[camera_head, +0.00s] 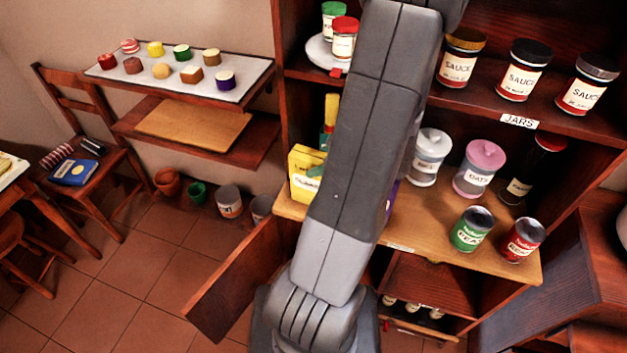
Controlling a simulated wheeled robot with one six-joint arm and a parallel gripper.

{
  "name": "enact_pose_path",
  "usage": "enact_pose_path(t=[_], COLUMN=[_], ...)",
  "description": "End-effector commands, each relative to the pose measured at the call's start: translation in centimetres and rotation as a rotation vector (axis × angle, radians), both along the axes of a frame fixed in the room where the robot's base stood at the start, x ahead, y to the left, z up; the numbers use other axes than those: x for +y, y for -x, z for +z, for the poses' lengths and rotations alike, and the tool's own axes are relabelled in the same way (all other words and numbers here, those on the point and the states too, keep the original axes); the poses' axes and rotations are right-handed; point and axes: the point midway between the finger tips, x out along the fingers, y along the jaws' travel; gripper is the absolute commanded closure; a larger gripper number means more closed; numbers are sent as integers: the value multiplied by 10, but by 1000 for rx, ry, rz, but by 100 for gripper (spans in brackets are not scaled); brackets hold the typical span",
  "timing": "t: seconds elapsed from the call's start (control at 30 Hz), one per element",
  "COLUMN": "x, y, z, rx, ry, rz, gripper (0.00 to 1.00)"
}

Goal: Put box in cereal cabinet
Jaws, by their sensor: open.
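My arm rises through the middle of the view and leaves it at the top; my gripper is out of view. A yellow box (304,172) stands on the wooden counter of the cabinet, just left of my arm. Another yellow upright thing (331,108) shows behind it, partly hidden by the arm. A purple edge (391,198) shows at the arm's right side. A blue and yellow box (73,172) lies on the chair at the left. I cannot tell which box is the task's. No cereal label is readable; the arm hides part of the cabinet (290,207).
An open lower door (236,282) juts out left of my arm. The shelf labelled JARS (518,121) holds sauce jars; canisters and cans (472,229) stand on the counter. A wall shelf (240,92) holds several small round items.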

Motion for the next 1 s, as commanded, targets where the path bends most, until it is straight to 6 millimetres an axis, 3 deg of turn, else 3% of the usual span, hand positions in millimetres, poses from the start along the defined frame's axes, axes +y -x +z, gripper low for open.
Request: enact_pose_path(t=[0.37, 0.7, 1.0], x=[6, 5, 6], y=[-2, -2, -3], z=[-6, -6, -5], rx=[-1, 0, -1], ry=[0, 1, 0], rz=[-1, -1, -1], gripper=[31, 98, 100])
